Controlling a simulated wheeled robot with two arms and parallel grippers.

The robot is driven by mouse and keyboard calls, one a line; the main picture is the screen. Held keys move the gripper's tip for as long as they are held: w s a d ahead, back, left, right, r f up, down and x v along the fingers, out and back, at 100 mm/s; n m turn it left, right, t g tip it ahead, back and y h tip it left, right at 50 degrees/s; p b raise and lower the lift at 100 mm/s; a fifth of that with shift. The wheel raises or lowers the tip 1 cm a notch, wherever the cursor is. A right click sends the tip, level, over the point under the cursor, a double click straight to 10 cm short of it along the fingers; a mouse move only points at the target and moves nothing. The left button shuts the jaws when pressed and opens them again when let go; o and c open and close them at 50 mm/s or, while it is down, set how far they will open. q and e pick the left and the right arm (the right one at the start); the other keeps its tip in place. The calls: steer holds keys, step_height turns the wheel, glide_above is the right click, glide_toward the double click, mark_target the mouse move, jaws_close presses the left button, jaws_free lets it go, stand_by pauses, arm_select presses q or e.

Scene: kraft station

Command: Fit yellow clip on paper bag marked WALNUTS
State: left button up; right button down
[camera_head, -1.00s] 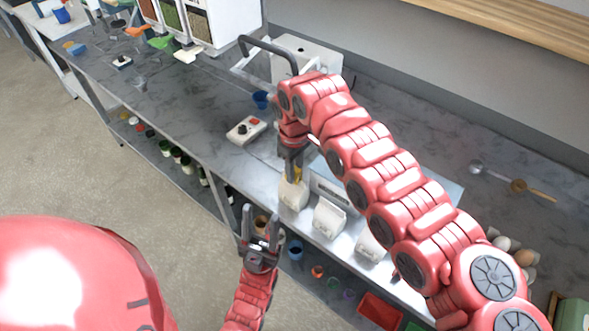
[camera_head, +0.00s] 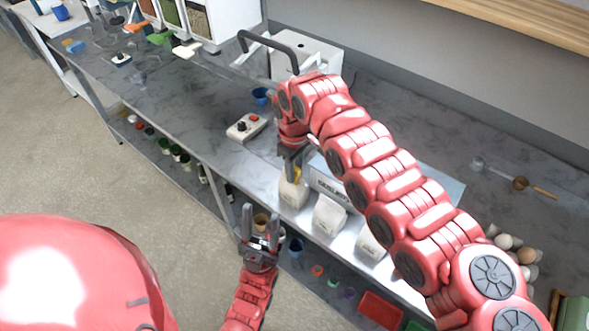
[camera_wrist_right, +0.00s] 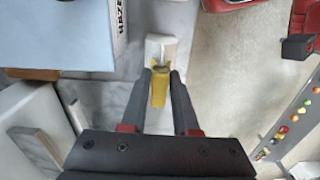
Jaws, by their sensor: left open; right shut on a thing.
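My right gripper (camera_head: 292,165) is shut on the yellow clip (camera_wrist_right: 159,92) and points down at the top of the leftmost pale paper bag (camera_head: 293,192). In the right wrist view the clip lies between the fingers (camera_wrist_right: 160,78), with its far end at the top of the white bag (camera_wrist_right: 160,47). I cannot tell whether the clip grips the bag's fold. No WALNUTS lettering is readable on this bag. My left gripper (camera_head: 260,222) is open and empty, low in front of the bench edge, apart from the bags.
Two more pale bags (camera_head: 329,214) (camera_head: 371,243) stand to the right along the bench's front edge. A white control box (camera_head: 246,127) with a red knob and a blue cup (camera_head: 261,97) are to the left. Several small containers sit on the shelf below.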

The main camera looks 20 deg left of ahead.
jaws_free()
steer(key=shift+f, duration=0.1)
stand_by(0.5)
steer(key=shift+r, duration=0.2)
stand_by(0.5)
steer(key=shift+r, duration=1.3)
steer(key=shift+r, duration=0.1)
steer(key=shift+r+p, duration=0.4)
steer(key=shift+r, duration=2.55)
